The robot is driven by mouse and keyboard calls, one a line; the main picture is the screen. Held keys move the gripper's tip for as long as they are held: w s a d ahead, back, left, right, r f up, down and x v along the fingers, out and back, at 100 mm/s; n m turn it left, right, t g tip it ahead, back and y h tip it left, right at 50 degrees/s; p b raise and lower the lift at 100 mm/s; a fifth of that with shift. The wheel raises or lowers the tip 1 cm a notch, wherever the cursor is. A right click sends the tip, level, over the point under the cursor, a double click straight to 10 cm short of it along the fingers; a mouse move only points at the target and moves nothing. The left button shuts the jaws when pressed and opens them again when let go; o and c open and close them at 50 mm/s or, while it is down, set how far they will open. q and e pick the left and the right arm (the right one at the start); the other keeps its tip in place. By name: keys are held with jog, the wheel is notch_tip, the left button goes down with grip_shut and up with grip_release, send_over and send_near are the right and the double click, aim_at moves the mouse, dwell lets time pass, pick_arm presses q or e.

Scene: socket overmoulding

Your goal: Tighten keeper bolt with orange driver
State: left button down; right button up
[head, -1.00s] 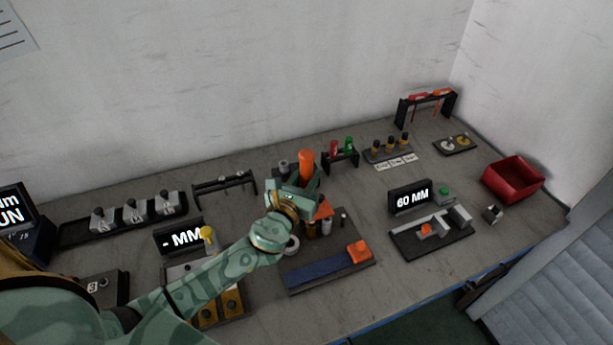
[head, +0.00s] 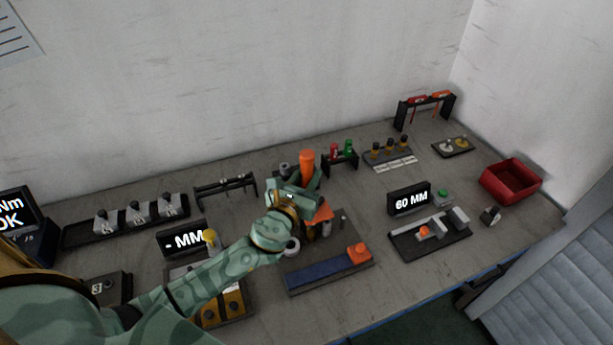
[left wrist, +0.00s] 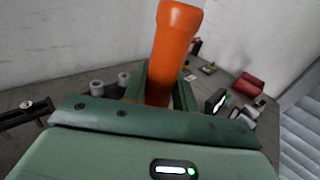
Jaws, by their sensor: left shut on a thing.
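The orange driver (head: 307,162) stands upright in my left gripper (head: 305,185), above the fixture with the blue strip (head: 322,273). My left gripper is shut on the driver's handle. In the left wrist view the orange handle (left wrist: 173,50) rises between the green fingers (left wrist: 160,88), leaning slightly. The driver's lower end and the keeper bolt are hidden behind the gripper and arm. An orange block (head: 358,253) sits on the fixture's right end. The display at the left edge (head: 12,210) reads "Nm OK". My right gripper is not in view.
A "60 MM" display (head: 409,199) and a grey-block fixture (head: 432,236) stand to the right, with a red bin (head: 511,181) beyond. Racks line the back, one with red and green tools (head: 342,154). An "MM" display (head: 181,239) stands left of my gripper.

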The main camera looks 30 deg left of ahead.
aim_at(304, 170)
pick_arm(q)
jog(key=shift+r+p, duration=1.4)
jog(key=shift+r, duration=0.45)
